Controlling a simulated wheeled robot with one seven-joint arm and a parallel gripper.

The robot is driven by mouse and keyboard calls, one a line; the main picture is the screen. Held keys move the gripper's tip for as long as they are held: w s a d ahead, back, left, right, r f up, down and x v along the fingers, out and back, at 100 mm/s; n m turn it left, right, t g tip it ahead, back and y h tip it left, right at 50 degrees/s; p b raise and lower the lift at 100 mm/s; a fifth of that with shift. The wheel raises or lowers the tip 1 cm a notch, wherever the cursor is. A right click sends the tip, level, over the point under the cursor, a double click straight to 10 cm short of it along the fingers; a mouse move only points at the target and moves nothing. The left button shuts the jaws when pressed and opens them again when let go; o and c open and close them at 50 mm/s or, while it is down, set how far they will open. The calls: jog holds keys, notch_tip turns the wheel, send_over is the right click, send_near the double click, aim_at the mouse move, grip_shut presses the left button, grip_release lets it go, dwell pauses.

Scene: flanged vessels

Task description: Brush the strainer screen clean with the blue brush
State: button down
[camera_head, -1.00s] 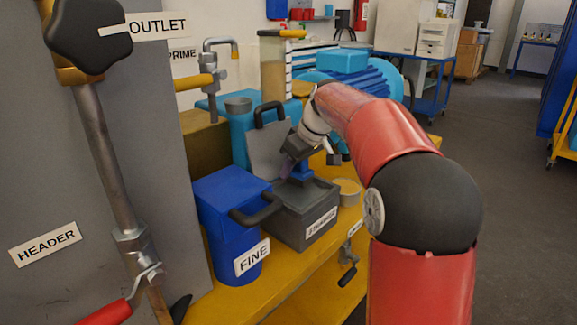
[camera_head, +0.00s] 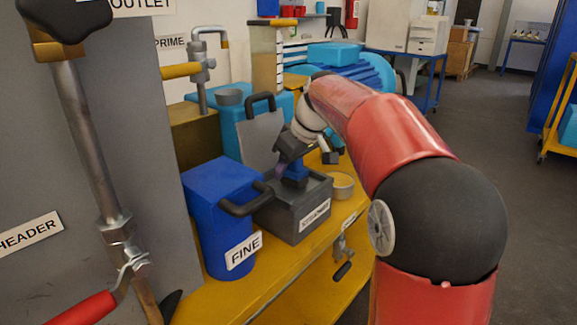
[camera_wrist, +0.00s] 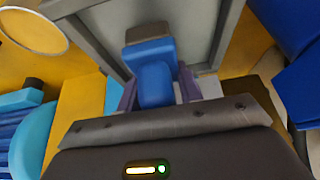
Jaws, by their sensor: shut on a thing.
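The strainer is a grey box (camera_head: 296,222) labelled STRAINER, on the yellow bench, with its lid (camera_head: 258,138) tipped up at the back. My gripper (camera_head: 287,168) is over the box's opening and is shut on the blue brush (camera_head: 296,172), whose lower end points into the box. In the wrist view the blue brush (camera_wrist: 152,70) stands between the purple fingers of my gripper (camera_wrist: 155,92). Its dark end (camera_wrist: 150,33) shows over the grey box interior (camera_wrist: 195,40). The screen surface and any dirt on it cannot be made out.
A blue container (camera_head: 222,222) labelled FINE, with a black handle, stands left of the strainer. A small round dish (camera_head: 342,186) sits to its right. The grey HEADER panel (camera_head: 130,150) and its pipe stand at the left. A blue motor (camera_head: 350,75) is behind. Open floor lies to the right.

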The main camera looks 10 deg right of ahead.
jog(key=shift+w+d+p, duration=0.65)
jog(key=shift+w+d, duration=0.2)
jog(key=shift+d, duration=0.3)
jog(key=shift+w+d+r+p, duration=0.15)
jog(key=shift+r+p, duration=0.15)
jog(key=shift+r, duration=0.45)
jog(key=shift+s+d+r+p, duration=0.1)
jog(key=shift+r+p, duration=0.15)
jog(key=shift+r, duration=0.5)
jog(key=shift+a+r, duration=0.15)
jog(key=shift+r, duration=1.3)
jog(key=shift+a+r, duration=0.1)
jog(key=shift+r, duration=1.35)
